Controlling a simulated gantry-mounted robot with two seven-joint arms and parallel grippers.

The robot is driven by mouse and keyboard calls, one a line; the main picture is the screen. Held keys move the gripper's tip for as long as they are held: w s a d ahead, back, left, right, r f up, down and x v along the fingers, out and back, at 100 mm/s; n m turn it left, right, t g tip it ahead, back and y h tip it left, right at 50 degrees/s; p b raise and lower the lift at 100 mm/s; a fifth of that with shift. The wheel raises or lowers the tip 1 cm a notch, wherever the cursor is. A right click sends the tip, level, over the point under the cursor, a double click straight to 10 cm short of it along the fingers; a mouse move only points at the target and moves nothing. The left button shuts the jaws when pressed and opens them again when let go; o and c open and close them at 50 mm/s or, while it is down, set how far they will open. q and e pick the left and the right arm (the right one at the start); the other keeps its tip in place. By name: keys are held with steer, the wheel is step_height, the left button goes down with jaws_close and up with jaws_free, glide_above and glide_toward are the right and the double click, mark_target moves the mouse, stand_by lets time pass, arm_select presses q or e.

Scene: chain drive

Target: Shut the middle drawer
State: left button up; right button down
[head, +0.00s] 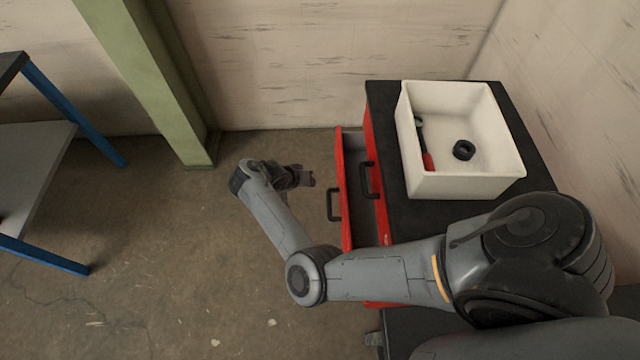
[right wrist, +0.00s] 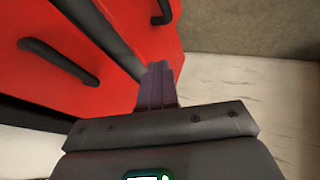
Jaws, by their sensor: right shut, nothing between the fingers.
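The red cabinet (head: 372,125) stands at the right of the head view, with a black top. One of its drawers (head: 344,165) is pulled out to the left, below a shut drawer with a black handle (head: 370,180). The open drawer's front has its own black handle (head: 333,205). My right gripper (head: 309,178) is shut and empty, a little left of the open drawer's front. In the right wrist view its fingers (right wrist: 157,72) show close to red drawer fronts (right wrist: 100,85) with a black handle (right wrist: 58,62); contact cannot be told. My left gripper is not in view.
A white bin (head: 460,185) on the cabinet top holds a black ring (head: 464,150) and a red-handled tool (head: 427,160). A green post (head: 150,80) stands at the back. A blue-legged table (head: 40,150) is at far left. The floor between is clear.

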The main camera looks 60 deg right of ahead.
steer(key=b+x, duration=0.1)
steer(key=x, duration=0.2)
steer(key=s+d+r+x, duration=0.1)
steer(key=x, duration=0.3)
steer(key=s+b+x, duration=0.1)
steer(key=x, duration=0.3)
steer(key=shift+d+r+b, duration=0.15)
steer(key=shift+b, duration=0.2)
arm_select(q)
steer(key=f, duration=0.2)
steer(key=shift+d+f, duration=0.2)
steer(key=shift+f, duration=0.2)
arm_select(e)
steer(key=shift+s+d, duration=0.3)
steer(key=shift+s, duration=0.05)
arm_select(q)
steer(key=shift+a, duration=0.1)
